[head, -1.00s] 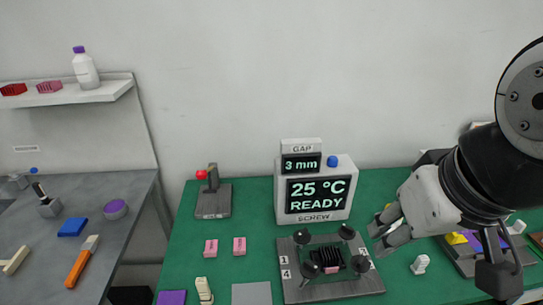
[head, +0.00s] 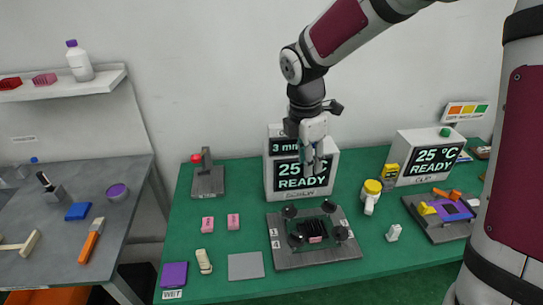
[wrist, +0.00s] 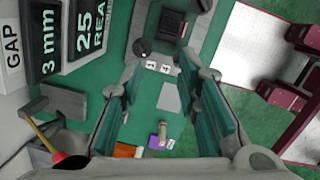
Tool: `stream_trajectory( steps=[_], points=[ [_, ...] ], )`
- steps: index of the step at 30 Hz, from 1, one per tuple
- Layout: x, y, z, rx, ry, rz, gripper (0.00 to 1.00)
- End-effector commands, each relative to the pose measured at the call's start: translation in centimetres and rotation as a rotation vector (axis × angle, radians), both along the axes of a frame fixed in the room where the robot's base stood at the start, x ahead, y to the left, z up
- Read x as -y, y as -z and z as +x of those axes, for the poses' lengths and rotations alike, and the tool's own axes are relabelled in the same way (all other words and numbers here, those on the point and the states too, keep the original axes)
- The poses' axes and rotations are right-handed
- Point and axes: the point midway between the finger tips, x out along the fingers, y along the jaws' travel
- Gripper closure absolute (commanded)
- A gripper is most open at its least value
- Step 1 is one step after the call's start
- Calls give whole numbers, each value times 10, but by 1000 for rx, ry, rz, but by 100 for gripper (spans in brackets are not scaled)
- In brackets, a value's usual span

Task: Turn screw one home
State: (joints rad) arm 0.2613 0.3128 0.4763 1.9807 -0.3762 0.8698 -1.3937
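The screw fixture is a dark grey plate (head: 325,259) on the green table, with a black knob near each corner. Labels 1 and 4 are on its left edge. Screw one, by its label, appears to be the back-left knob (head: 289,211); a knob also shows beside the labels in the wrist view (wrist: 142,47). A black finned block (head: 314,229) with a pink part sits between the knobs. My gripper (head: 312,168) hangs fingers down, above and behind the fixture, in front of the screen. Its fingers (wrist: 158,80) are apart with nothing between them, and touch no knob.
The SCREW display box (head: 301,195), reading 25 °C READY, stands close behind my gripper. A lever with a red knob (head: 197,158) is to its left. Two pink blocks (head: 233,221) and a grey pad (head: 245,266) lie left of the fixture. A yellow-topped bottle (head: 371,193) stands right.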

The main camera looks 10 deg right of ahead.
Motion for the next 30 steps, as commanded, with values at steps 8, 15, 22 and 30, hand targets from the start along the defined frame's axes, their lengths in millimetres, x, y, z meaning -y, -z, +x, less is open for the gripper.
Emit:
stream_trajectory(
  steps=[8,15,22,30],
  points=[
    [-23,53,32,-96,-413,83,70],
    [-29,71,41,-106,-529,111,70],
    [-30,99,39,-111,-530,111,70],
    [-30,152,39,-109,-530,111,70]
  ],
)
